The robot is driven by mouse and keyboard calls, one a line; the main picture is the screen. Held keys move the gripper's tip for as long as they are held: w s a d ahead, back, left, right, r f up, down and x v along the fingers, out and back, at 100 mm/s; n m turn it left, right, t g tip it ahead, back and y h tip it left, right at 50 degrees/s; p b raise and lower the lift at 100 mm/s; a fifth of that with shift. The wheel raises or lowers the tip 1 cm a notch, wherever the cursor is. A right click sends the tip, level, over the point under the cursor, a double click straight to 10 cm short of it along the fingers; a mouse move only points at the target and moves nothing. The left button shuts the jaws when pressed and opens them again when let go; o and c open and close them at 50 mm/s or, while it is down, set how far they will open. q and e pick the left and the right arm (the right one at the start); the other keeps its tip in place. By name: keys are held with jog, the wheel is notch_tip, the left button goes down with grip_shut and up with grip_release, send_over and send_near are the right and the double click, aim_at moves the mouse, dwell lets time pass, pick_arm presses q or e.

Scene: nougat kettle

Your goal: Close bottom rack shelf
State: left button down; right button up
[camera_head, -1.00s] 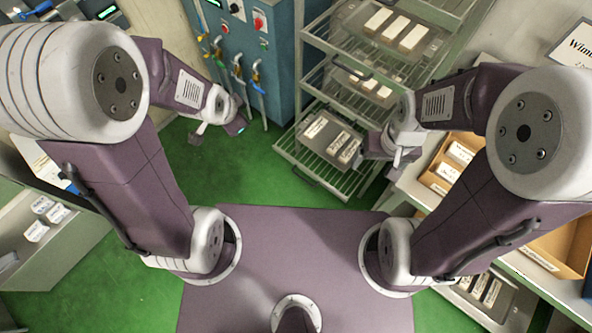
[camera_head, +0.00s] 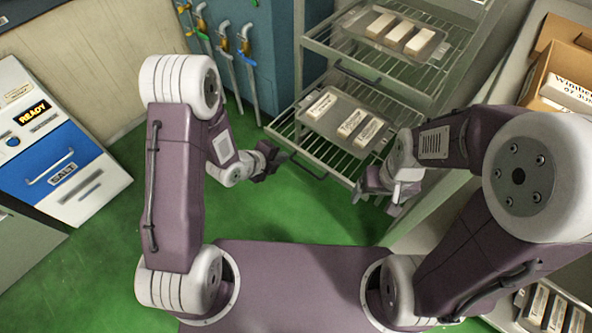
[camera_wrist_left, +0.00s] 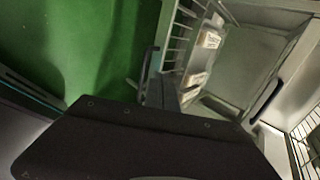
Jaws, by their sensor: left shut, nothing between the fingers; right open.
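The bottom rack shelf (camera_head: 290,132) is a wire shelf pulled out at the front of the metal rack. A grey tray (camera_head: 332,126) with three labelled bars lies on it. Its dark handle (camera_head: 308,168) runs along the front edge and also shows in the left wrist view (camera_wrist_left: 149,66). My left gripper (camera_head: 280,158) is shut and empty, close beside the handle; whether it touches cannot be told. Its dark fingers (camera_wrist_left: 160,92) overlap the shelf's front in the left wrist view. My right gripper (camera_head: 366,190) is open and empty, in front of the rack's right side.
An upper wire shelf (camera_head: 432,80) with its own tray of three bars sticks out above. A blue cabinet (camera_head: 276,60) with hanging valves stands left of the rack. A counter with cardboard boxes (camera_head: 545,62) is at the right. Green floor (camera_head: 300,215) is clear in front.

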pick_arm(q)
jog(key=shift+s+f, duration=0.1)
jog(key=shift+f, duration=0.15)
pick_arm(e)
jog(key=shift+f, duration=0.15)
pick_arm(q)
jog(key=b+x, duration=0.3)
jog(key=x, duration=0.7)
jog(key=shift+a+b, duration=0.1)
jog(key=shift+b, duration=0.2)
pick_arm(e)
notch_tip(320, 180, down, 4)
jog(key=shift+r, duration=0.1)
